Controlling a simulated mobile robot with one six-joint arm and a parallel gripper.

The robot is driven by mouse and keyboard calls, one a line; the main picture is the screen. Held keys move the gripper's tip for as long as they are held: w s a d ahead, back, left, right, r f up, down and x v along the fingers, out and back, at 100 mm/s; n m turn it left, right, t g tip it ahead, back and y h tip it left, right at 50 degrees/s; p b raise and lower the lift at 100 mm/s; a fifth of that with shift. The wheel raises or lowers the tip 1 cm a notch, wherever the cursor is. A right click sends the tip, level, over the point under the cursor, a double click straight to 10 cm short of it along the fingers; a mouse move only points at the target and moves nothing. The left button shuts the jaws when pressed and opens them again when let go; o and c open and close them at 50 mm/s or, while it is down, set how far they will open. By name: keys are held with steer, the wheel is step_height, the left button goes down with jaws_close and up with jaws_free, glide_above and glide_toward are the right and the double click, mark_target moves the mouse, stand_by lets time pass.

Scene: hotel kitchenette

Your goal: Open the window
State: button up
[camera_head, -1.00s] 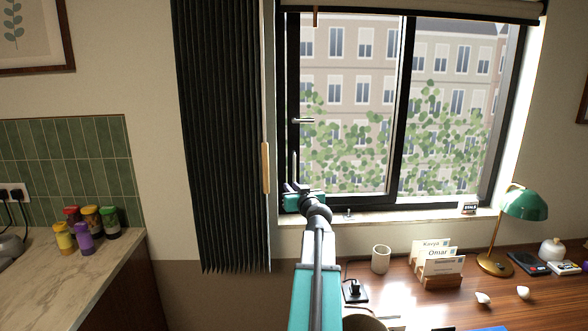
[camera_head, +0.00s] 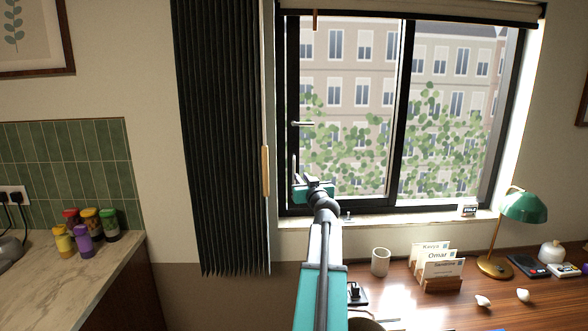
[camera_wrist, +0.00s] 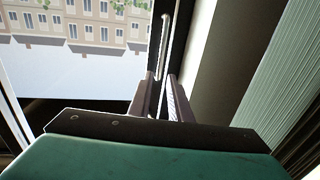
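The window (camera_head: 400,110) has a black frame with two panes side by side, and I see no gap at its edges. A slim vertical grey bar handle (camera_head: 294,166) sits on the left frame of the left pane. A short horizontal silver lever (camera_head: 302,123) is above it. My gripper (camera_head: 304,183) is at the lower left of the window, close to the bar's lower end. In the wrist view my gripper (camera_wrist: 161,78) has its two fingers apart, with the bar handle (camera_wrist: 164,40) lined up between the tips. Contact cannot be told.
A dark green pleated curtain (camera_head: 218,140) hangs left of the window, with a pale wooden grip (camera_head: 265,170) on its edge. A rolled blind (camera_head: 420,10) is above.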

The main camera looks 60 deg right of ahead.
mark_target(294, 168)
steer(key=shift+p+x, duration=1.8)
steer(key=shift+x, duration=4.25)
jaws_close()
